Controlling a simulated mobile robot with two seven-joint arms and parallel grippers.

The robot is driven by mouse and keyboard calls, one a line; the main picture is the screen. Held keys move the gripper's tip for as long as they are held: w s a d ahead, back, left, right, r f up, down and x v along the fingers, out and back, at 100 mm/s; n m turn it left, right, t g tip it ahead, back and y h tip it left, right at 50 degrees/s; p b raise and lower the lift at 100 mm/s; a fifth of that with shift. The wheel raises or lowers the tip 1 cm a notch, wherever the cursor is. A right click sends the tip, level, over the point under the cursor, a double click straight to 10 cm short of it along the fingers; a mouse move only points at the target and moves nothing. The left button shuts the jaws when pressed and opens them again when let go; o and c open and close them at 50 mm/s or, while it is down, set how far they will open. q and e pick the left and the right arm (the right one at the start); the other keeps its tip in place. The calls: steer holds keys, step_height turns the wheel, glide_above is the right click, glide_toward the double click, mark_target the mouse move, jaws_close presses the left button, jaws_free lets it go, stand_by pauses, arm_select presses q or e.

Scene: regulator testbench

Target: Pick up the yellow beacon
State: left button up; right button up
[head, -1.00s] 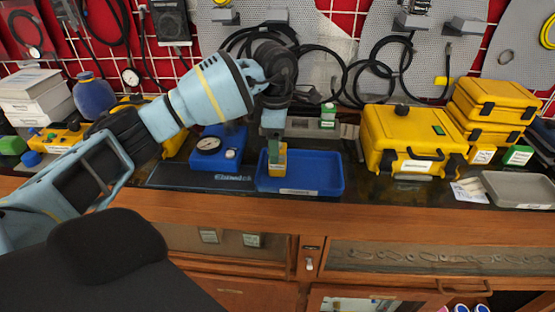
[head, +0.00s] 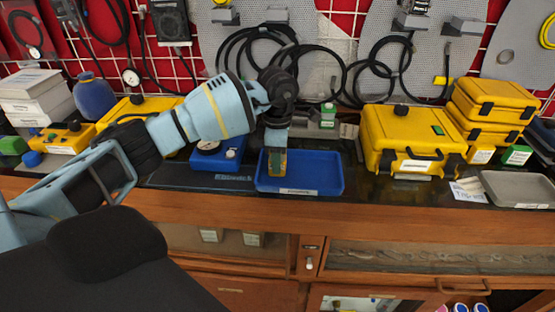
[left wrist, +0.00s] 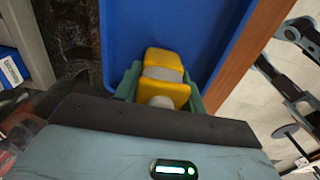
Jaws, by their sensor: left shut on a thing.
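The yellow beacon (left wrist: 163,62), a yellow piece with a grey band, is between the fingers of my left gripper (left wrist: 163,92) in the left wrist view. The gripper is shut on it. In the head view the left gripper (head: 276,163) points down at the left part of the blue tray (head: 325,183), and its fingers hide much of the beacon. The beacon is over or in the tray; I cannot tell whether it touches the tray floor. My right gripper is in neither view.
A blue gauge box (head: 217,155) stands left of the tray. A large yellow case (head: 410,137) stands to its right, with a grey tray (head: 520,190) farther right. A small green-topped item (head: 328,115) is behind. The tray's right half is empty.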

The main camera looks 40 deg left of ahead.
arm_select(q)
steer(key=shift+c, duration=0.7)
steer(key=shift+r, duration=0.1)
steer(key=shift+r, duration=0.85)
steer(key=shift+s+d+r, duration=0.1)
steer(key=shift+d+r, duration=0.15)
steer(key=shift+r, duration=0.2)
steer(key=shift+s+d+r, duration=0.1)
steer(key=shift+d+r, duration=0.1)
steer(key=shift+r, duration=0.2)
steer(key=s+d+r+b, duration=0.1)
steer(key=s+d, duration=0.6)
steer(key=d, duration=0.6)
steer(key=shift+s+r, duration=0.2)
steer(key=shift+s, duration=0.15)
steer(key=shift+a, duration=0.1)
